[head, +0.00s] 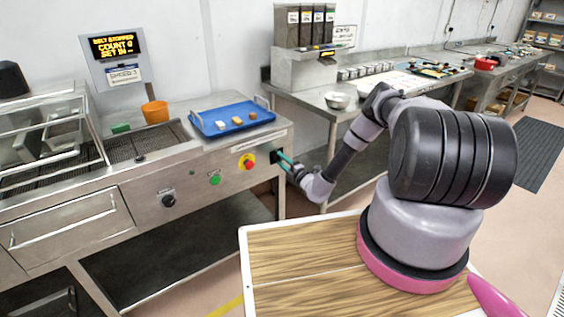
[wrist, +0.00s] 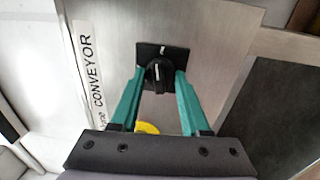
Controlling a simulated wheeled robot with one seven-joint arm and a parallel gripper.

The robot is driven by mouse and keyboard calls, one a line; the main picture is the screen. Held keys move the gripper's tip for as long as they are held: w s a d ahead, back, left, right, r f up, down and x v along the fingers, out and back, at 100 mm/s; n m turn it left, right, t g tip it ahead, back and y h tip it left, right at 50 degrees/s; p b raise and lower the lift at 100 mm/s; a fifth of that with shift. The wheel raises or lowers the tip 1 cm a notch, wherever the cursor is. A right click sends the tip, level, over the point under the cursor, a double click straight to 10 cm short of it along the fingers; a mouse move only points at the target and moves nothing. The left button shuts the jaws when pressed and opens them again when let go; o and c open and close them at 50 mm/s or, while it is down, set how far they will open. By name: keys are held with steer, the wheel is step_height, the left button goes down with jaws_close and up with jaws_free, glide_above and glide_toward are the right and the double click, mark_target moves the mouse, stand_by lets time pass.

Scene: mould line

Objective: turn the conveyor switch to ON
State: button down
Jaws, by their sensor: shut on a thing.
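The conveyor switch is a black knob (wrist: 157,76) with a white pointer line on a black square plate (wrist: 176,56), beside the printed word CONVEYOR in the wrist view. The pointer line runs roughly up the picture; ON and OFF marks are not readable. My gripper (wrist: 160,84) has its two teal fingers on either side of the knob and is shut on it. In the head view my gripper (head: 284,158) reaches the right end of the machine's front panel, where the switch plate (head: 274,157) is partly hidden by the fingers.
The panel also has a red stop button on yellow (head: 247,162), a green button (head: 214,179) and a black dial (head: 168,200). A blue tray (head: 213,134) with small pieces and an orange cup (head: 155,112) stand above.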

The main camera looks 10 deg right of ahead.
steer(key=shift+m, duration=1.2)
steer(key=shift+c, duration=1.9)
jaws_free()
steer(key=shift+s+d, duration=0.1)
steer(key=shift+s, duration=0.05)
steer(key=v, duration=1)
steer(key=shift+s, duration=0.25)
steer(key=shift+d+f, duration=0.1)
